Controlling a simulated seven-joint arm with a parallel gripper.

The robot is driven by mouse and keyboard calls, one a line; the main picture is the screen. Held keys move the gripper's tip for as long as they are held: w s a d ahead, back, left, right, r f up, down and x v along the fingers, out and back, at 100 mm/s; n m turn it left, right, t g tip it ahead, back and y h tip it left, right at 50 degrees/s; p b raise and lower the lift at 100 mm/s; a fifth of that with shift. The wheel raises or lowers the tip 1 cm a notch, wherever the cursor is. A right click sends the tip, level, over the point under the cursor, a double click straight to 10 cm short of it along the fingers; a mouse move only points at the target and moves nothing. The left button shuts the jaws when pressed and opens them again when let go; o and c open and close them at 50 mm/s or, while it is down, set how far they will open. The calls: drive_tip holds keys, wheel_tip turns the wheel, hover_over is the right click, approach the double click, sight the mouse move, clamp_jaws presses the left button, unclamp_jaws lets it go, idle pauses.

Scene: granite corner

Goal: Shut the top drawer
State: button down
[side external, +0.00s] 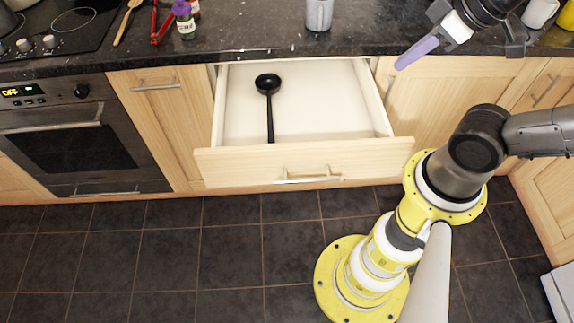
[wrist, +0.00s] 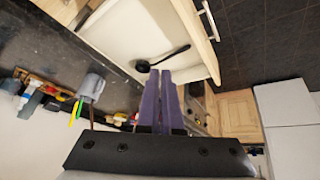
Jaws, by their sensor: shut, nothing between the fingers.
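The top drawer (side external: 305,161) is pulled out from the wooden cabinet, with a metal bar handle (side external: 308,178) on its front. A black ladle (side external: 269,105) lies inside on the pale drawer floor, toward the left. My gripper (side external: 399,66), with purple fingers, is above the right end of the counter edge, up and to the right of the drawer, apart from it. In the wrist view my gripper (wrist: 159,74) has its fingers together and empty. The open drawer (wrist: 183,72) and the ladle (wrist: 160,58) show beyond the fingertips there.
A grey cup (side external: 319,14) stands on the dark counter (side external: 250,35) behind the drawer. An oven (side external: 75,140) is at left, under a hob. A purple-capped jar (side external: 185,22) and red-handled tool sit near the hob. Floor in front of the drawer is clear.

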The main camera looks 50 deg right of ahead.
drive_tip(key=w+d+r+n, duration=0.1)
drive_tip(key=w+r+n, duration=0.1)
drive_tip(key=w+n, duration=0.1)
drive_tip(key=n+g+h, duration=0.2)
drive_tip(key=n, duration=1.7)
hover_over(264, 171)
drive_tip(key=s, duration=0.2)
wheel_tip(264, 171, down, 13)
drive_tip(key=s+a+f+n+h, duration=0.1)
drive_tip(key=s+a+f+n, duration=0.35)
drive_tip(key=a+f, duration=0.25)
drive_tip(key=shift+m+g, duration=0.3)
drive_tip(key=shift+m, duration=0.15)
drive_tip(key=shift+w+d+f, duration=0.8)
drive_tip(key=shift+d+f, duration=0.1)
drive_tip(key=shift+f, duration=0.65)
drive_tip(key=shift+w+d+f, duration=0.75)
drive_tip(key=shift+d+f, duration=0.15)
drive_tip(key=shift+f, duration=0.7)
drive_tip(key=shift+w+d+f, duration=0.8)
drive_tip(key=shift+d+f, duration=0.1)
drive_tip(key=shift+f, duration=0.65)
drive_tip(key=shift+d, duration=0.1)
